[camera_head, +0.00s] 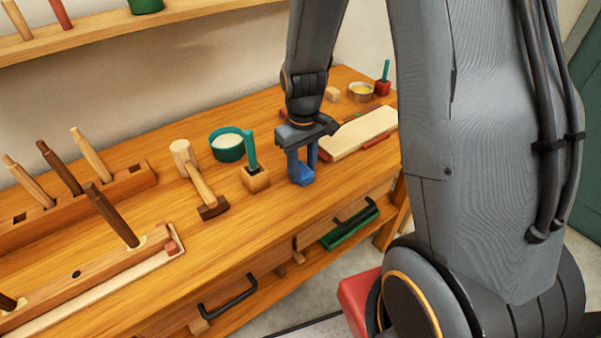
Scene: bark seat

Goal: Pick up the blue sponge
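The blue sponge (303,177) is a small blue block near the front edge of the wooden workbench (225,258). My gripper (302,166) points down over it from above, with its fingers straddling the block's sides. The fingers look spread around the sponge, and part of it is hidden behind them. I cannot tell whether the fingers press on it or whether it rests on the bench.
Left of the gripper are a wooden block with a teal-handled tool (256,179), a mallet (201,185) and a teal bowl (227,147). A pale board (360,133) lies to the right. Chisel racks (80,203) fill the left.

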